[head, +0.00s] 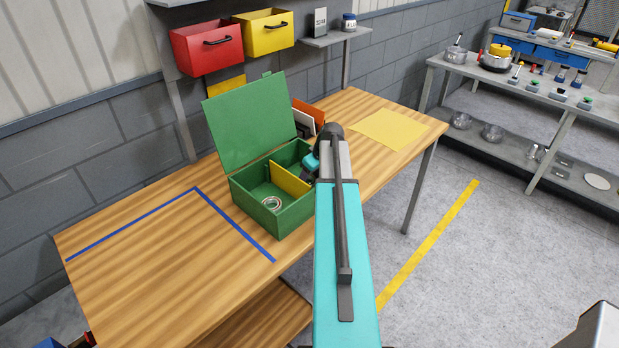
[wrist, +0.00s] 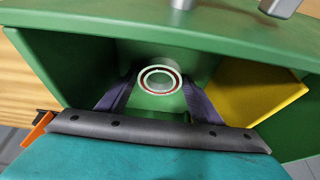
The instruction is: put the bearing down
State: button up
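A yellow divider (head: 289,179) splits the box; its green lid (head: 250,125) stands open at the back. Blue tape (head: 234,224) marks an empty area of the wooden table on the left. A yellow sheet (head: 388,129) lies on the right. Upright panels (head: 306,116) stand behind the box.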

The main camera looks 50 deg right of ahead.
jog(key=shift+o, duration=1.3)
jog(key=shift+r, duration=0.2)
jog(key=b+v, duration=0.3)
jog(key=v, duration=0.9)
